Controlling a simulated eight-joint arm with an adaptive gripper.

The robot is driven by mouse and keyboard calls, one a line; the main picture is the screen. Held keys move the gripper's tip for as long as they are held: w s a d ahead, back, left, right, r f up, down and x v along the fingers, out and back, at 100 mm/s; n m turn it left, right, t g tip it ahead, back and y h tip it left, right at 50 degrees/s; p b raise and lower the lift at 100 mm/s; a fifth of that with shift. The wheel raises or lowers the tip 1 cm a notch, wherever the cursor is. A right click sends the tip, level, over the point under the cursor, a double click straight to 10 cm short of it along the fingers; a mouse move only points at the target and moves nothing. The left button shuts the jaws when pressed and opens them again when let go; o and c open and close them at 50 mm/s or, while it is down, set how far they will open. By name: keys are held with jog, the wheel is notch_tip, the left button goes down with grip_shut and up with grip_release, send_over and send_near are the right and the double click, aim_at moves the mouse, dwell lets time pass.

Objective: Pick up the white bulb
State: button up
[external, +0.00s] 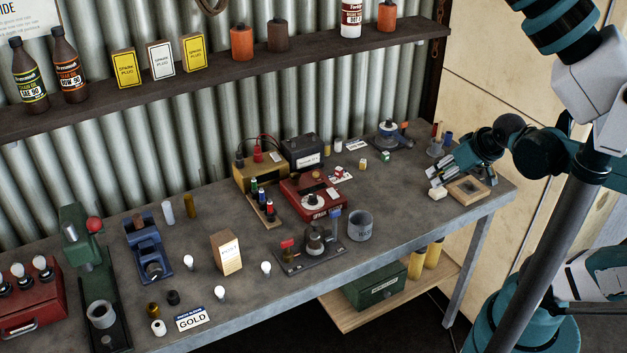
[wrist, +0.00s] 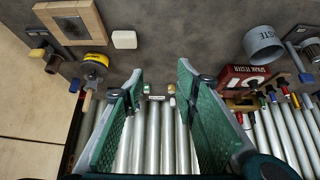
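Several white bulbs with dark bases stand on the bench in the external view: one by the blue vise (external: 188,262), one by the GOLD card (external: 220,293), and one right of the tan box (external: 266,268). More white bulbs (external: 39,262) sit in a red holder (external: 32,302) at the far left. My gripper (external: 433,176) is above the right end of the bench, far from these bulbs. In the wrist view my gripper (wrist: 158,82) has its green finger pads wide apart with nothing between them. I make out no bulb in the wrist view.
A wooden-framed tray (external: 467,190) and a white block (external: 437,193) lie beneath my gripper. A grey WASTE cup (external: 360,226), a red spark tester (external: 312,198) and a dark stand (external: 312,250) stand between it and the bulbs. A shelf (external: 220,75) runs along the corrugated wall.

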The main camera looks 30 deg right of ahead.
jog(key=shift+o, duration=0.3)
jog(key=shift+a+r, duration=0.1)
jog(key=w+a+r+n+g+y+p, duration=0.15)
jog(key=w+a+n+p, duration=0.35)
jog(key=a, duration=0.8)
jog(key=w+a+r+n+g+y+p, duration=0.15)
jog(key=w+a+n+p, duration=0.35)
jog(key=a, duration=0.7)
jog(key=s+a+f+n+g+p, duration=0.1)
jog(key=a+f+n+p, duration=0.1)
jog(key=a, duration=0.7)
jog(key=s+a+f+n+g+h+p, duration=0.1)
jog(key=s+a+f+n+p, duration=0.1)
jog(key=a, duration=0.8)
jog(key=s+a+f+n+g+p, duration=0.2)
jog(key=a+f+n, duration=0.1)
jog(key=a, duration=0.6)
jog(key=shift+s+a+f+n+h+p, duration=0.1)
jog(key=shift+a+f+n+h+p, duration=0.25)
jog(key=shift+f, duration=0.2)
jog(key=shift+s+a+f, duration=0.1)
jog(key=shift+s, duration=0.05)
